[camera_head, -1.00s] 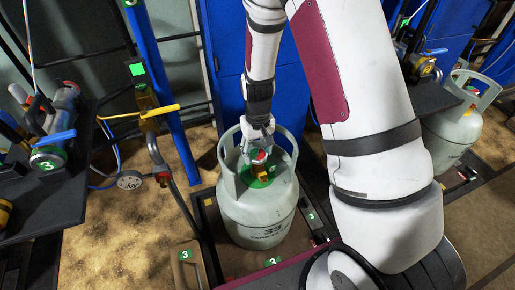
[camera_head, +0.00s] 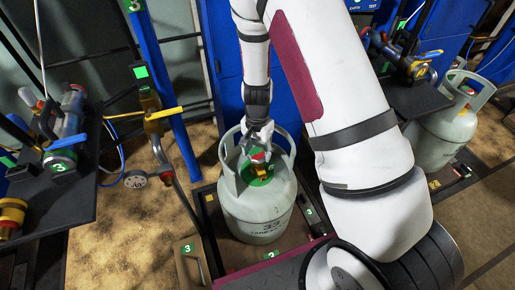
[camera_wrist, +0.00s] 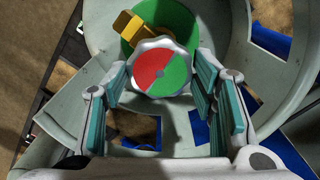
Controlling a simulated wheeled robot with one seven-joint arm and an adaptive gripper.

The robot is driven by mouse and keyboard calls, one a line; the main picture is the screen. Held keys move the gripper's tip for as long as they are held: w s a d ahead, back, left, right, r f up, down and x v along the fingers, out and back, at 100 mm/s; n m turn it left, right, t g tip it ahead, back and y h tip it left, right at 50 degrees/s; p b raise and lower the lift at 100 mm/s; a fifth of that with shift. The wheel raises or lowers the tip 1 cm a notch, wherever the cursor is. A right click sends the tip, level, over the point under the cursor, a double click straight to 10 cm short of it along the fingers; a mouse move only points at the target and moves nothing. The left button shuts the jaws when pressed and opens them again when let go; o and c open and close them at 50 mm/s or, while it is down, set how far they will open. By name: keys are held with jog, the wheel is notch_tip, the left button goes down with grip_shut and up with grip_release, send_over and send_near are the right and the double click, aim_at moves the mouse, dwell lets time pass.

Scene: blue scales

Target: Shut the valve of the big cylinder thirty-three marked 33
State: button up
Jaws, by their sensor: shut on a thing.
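The big grey cylinder marked 33 (camera_head: 257,214) stands upright in the middle of the head view, with a collar around its top. Its valve knob (camera_wrist: 160,68) has a red and green face and a pale scalloped rim; a green disc (camera_wrist: 178,20) and a brass outlet (camera_wrist: 139,24) lie beneath it. In the head view the knob (camera_head: 258,157) shows small inside the collar. My gripper (camera_head: 258,142) reaches down into the collar from above. In the wrist view the fingers of my gripper (camera_wrist: 160,90) stand on both sides of the knob, shut on it.
The collar (camera_wrist: 40,140) surrounds my fingers closely. A second grey cylinder (camera_head: 445,135) stands at the right. A dark bench with valves (camera_head: 55,205) is at the left.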

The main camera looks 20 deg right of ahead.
aim_at(257, 153)
jog(key=shift+m, duration=0.6)
jog(key=o, duration=1.1)
jog(key=shift+o, duration=0.2)
notch_tip(257, 153, up, 12)
jog(key=shift+r, duration=0.1)
